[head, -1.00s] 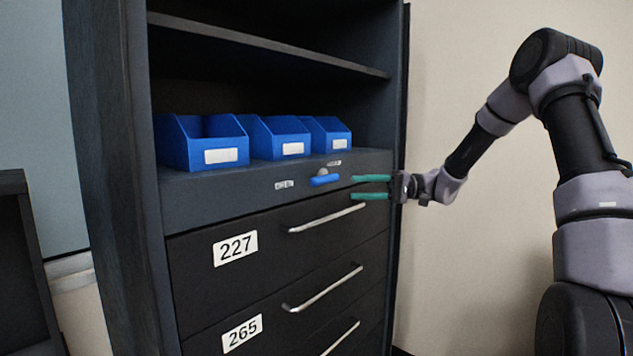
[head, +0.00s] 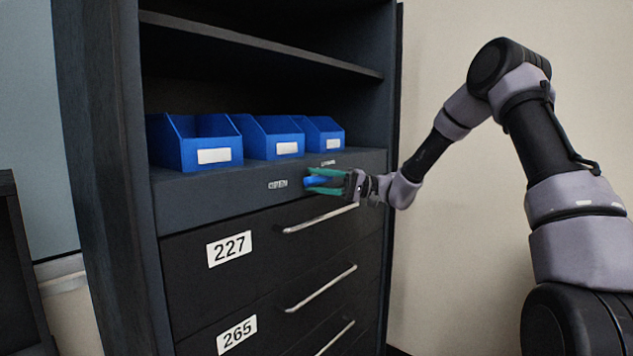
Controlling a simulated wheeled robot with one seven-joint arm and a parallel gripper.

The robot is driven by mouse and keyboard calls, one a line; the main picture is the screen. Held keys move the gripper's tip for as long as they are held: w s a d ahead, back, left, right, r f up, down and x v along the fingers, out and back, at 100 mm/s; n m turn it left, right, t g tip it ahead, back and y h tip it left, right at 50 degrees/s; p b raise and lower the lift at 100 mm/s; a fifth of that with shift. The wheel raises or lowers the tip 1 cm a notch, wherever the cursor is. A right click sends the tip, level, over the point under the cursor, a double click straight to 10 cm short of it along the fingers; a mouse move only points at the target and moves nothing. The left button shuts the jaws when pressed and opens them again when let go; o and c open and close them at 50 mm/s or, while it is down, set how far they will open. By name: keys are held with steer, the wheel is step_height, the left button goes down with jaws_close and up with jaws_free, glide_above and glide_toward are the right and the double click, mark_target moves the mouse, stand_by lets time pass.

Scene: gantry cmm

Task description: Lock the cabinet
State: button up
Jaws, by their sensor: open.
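The dark cabinet (head: 215,205) stands in the left and middle of the head view. A blue lock handle (head: 318,182) sits on the panel above the drawers, pointing left and roughly level. A small label (head: 278,184) is to its left and another label (head: 328,163) is above it; their print is too small to read surely. My gripper (head: 322,181) is open, with its green fingers above and below the blue handle. Whether the fingers touch the handle cannot be told. The handle's pivot is largely hidden by the fingers.
Three blue bins (head: 272,138) stand on the shelf just above the panel. Drawers with silver bar handles (head: 320,218) and labels 227 (head: 229,248) and 265 (head: 237,334) lie below. A beige wall (head: 460,200) is to the right.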

steer(key=shift+a, duration=0.1)
jaws_close()
stand_by(1.4)
